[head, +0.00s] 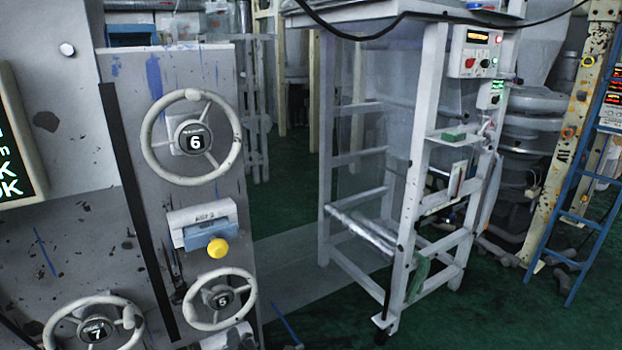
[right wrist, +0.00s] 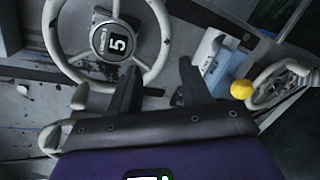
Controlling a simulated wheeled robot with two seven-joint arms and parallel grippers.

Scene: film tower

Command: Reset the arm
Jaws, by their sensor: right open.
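My right gripper (right wrist: 158,82) shows in the right wrist view. Its two dark fingers stand apart with nothing between them. A pale handwheel marked 5 (right wrist: 160,48) is in front of it at the upper left, and the left finger overlaps the lower part of its rim in the picture. I cannot tell whether they touch. A yellow knob (right wrist: 241,89) and a blue-and-white box (right wrist: 222,60) are to the right of the fingers. In the head view I cannot clearly make out either gripper.
In the head view a grey panel carries handwheel 6 (head: 237,145), a lower handwheel (head: 253,297), handwheel 7 (head: 47,340) and the yellow knob (head: 218,249). A white frame (head: 417,170) with control boxes stands right of centre. A blue ladder (head: 560,215) is at far right. Green floor lies between.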

